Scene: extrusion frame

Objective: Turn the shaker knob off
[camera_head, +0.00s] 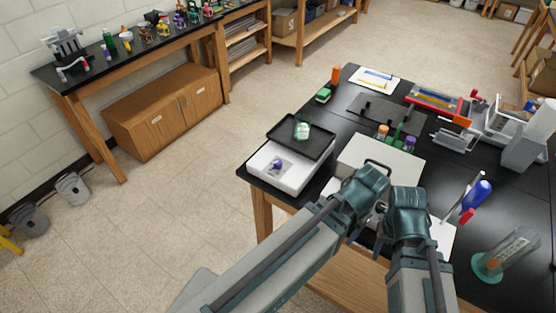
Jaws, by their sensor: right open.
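The shaker (262,176) is a white box at the near left corner of the black table, with a black tray on top. A purple knob (278,164) is on its front face; its setting is too small to read. A flask with green contents (302,130) stands on the tray. My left gripper (366,185) is right of the shaker, over the white box's near edge, apart from the knob; its fingers are not clear. My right gripper (384,214) is open beside it, farther from the shaker, partly hidden by its own wrist.
A white box (378,155) stands right of the shaker, with capped bottles (396,137) behind it. A blue-handled tool (476,195) and a glass cylinder on a green base (507,254) are at the right.

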